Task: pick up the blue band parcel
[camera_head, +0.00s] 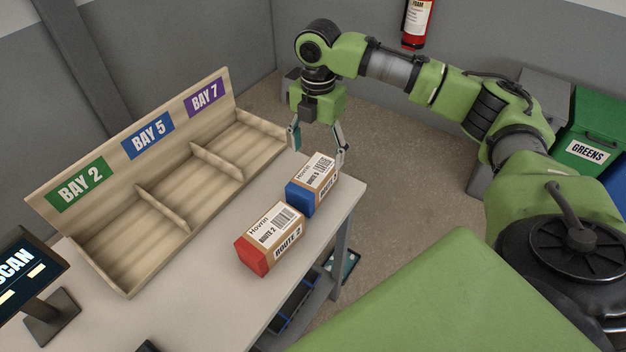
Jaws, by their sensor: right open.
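The blue band parcel (314,184) is a small kraft box with a blue end and a white label. It lies on the table near the far right edge. My right gripper (318,156) is open, fingers pointing down, at the far end of this parcel. One finger is on the left and one on the right; whether they touch it I cannot tell. My left gripper is not in view.
A red-ended parcel (270,237) lies just nearer on the table (205,292). A wooden rack (62,195) with bays 2, 5 and 7 stands along the left. A scan screen (22,272) is at the near left. Bare tabletop lies in front.

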